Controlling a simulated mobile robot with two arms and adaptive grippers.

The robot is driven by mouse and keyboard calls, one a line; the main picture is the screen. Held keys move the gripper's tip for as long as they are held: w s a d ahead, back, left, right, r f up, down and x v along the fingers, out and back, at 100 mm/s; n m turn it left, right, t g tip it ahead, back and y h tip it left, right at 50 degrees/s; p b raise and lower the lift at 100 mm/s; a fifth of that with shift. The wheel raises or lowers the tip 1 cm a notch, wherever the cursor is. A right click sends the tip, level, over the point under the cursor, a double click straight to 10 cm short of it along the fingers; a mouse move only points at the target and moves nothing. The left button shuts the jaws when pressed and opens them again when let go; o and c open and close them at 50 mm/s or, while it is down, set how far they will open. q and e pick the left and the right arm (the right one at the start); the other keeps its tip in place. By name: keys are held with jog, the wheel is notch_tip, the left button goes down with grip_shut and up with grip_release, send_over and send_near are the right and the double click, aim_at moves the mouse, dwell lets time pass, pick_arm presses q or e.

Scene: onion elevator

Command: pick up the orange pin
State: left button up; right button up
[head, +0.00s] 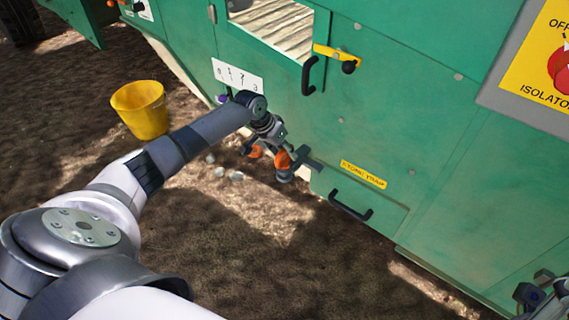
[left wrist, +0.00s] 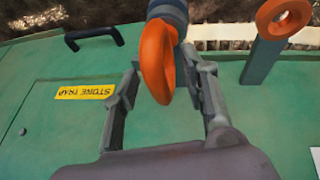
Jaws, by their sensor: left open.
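The orange pin's ring-shaped head (left wrist: 157,65) appears between the spread fingers of my open left gripper (left wrist: 167,72) in the left wrist view. I see a gap between the ring and each finger, and no grip on it. A grey-blue cylindrical part shows behind the ring. In the head view the orange pin (head: 283,158) is low beside the green machine, partly covered by my left gripper (head: 296,164). A second orange ring (left wrist: 283,17) sits on a grey post to the right in the left wrist view. My right gripper (head: 540,294) shows partly at the lower right edge; its jaws are unclear.
The green machine wall (head: 400,120) stands close behind the gripper. A black handle (head: 350,206) and yellow stone trap label (head: 363,174) are right of the gripper. A yellow bucket (head: 140,110) stands on the ground at left. Several pale stones (head: 219,172) lie nearby.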

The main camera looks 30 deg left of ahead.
pick_arm(q)
jog(key=shift+r, duration=0.1)
grip_shut()
dwell(0.4)
